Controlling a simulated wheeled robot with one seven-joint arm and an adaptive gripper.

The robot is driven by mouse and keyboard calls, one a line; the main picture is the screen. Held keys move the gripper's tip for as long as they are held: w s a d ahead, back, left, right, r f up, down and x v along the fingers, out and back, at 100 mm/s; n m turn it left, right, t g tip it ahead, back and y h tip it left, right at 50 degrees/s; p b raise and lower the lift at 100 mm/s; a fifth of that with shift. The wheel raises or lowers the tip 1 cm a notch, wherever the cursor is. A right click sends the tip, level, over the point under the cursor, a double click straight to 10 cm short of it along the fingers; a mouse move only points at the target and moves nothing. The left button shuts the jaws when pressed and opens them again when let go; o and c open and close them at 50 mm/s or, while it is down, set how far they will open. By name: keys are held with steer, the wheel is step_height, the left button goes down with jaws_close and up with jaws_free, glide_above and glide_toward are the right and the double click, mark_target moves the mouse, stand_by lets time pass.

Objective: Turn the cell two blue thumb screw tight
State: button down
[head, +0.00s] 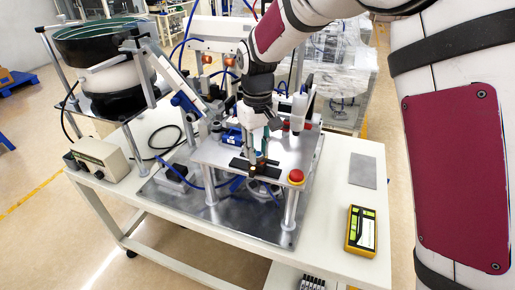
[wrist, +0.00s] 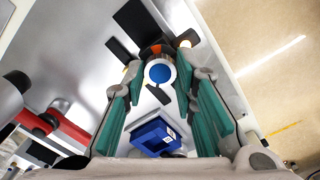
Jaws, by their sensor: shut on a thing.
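The blue thumb screw (wrist: 160,73) shows in the wrist view as a round blue top inside a pale ring, on the metal plate of the machine. My gripper (wrist: 159,80) has its teal-padded fingers on either side of it and is shut on it. In the head view my gripper (head: 260,156) points down at the front of the raised metal plate (head: 222,156). The screw is mostly hidden there by the fingers. How far the screw is turned cannot be told.
A red push button (head: 296,176) stands close to the right of my gripper. A blue block (wrist: 154,137) is near the fingers. A bowl feeder (head: 105,55) stands at the left, beside a controller box (head: 98,159). A yellow meter (head: 361,231) lies on the white table (head: 334,208).

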steer(key=c, duration=1.3)
jaws_free()
step_height(320, 180, up, 12)
